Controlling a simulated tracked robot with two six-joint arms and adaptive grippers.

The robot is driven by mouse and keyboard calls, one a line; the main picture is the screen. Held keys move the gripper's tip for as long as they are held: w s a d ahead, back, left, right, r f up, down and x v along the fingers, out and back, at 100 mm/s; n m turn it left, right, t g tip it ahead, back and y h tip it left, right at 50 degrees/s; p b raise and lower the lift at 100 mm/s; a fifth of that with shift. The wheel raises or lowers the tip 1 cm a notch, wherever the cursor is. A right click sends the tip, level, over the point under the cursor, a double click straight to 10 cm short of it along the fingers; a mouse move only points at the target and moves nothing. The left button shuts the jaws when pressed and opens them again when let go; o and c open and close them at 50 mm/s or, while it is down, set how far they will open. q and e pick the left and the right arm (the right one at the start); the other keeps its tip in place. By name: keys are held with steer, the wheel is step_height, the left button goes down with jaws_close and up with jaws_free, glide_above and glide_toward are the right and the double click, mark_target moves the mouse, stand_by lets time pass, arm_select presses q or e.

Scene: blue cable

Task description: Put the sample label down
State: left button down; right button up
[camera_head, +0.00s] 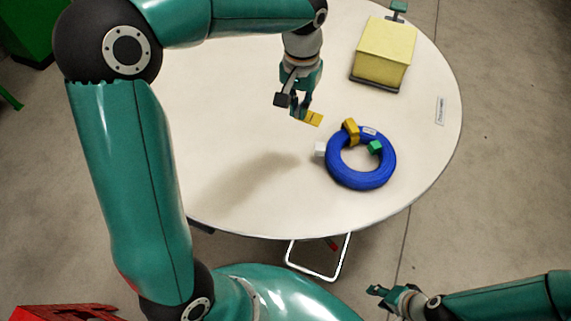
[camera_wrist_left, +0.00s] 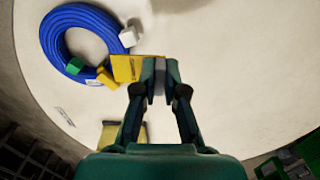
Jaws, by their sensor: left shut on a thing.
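The sample label is a small flat yellow card (camera_head: 314,118) with dark marks. My left gripper (camera_head: 300,112) is shut on it at one edge, over the white round table (camera_head: 230,100). In the left wrist view the label (camera_wrist_left: 124,68) sticks out to the left of the fingertips (camera_wrist_left: 160,75). I cannot tell whether the label touches the table. The blue cable coil (camera_head: 345,178) lies on the table just to the right and nearer, with yellow, green and white blocks at its ring. My right gripper (camera_head: 385,295) is off the table at the lower right; its jaw state is unclear.
A pale yellow box (camera_head: 384,52) on a dark base stands at the table's back right. A small white printed strip (camera_head: 440,110) lies near the right edge. A white metal frame (camera_head: 318,272) shows below the near edge. The table's left part is bare.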

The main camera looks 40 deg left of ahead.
arm_select(q)
step_height(320, 180, up, 3)
steer(key=b, duration=0.1)
glide_above(273, 156)
steer(key=shift+n, duration=0.4)
step_height(273, 156, down, 14)
steer(key=shift+s+f+b, duration=0.1)
steer(key=shift+f+b, duration=0.1)
steer(key=shift+b, duration=0.4)
steer(key=shift+f, duration=2.6)
steer(key=shift+f+b, duration=0.1)
steer(key=shift+b, duration=0.2)
steer(key=c, duration=1.2)
jaws_free()
steer(key=shift+c, duration=0.2)
steer(key=shift+r, duration=0.2)
step_height(273, 156, up, 12)
steer(key=p, duration=0.1)
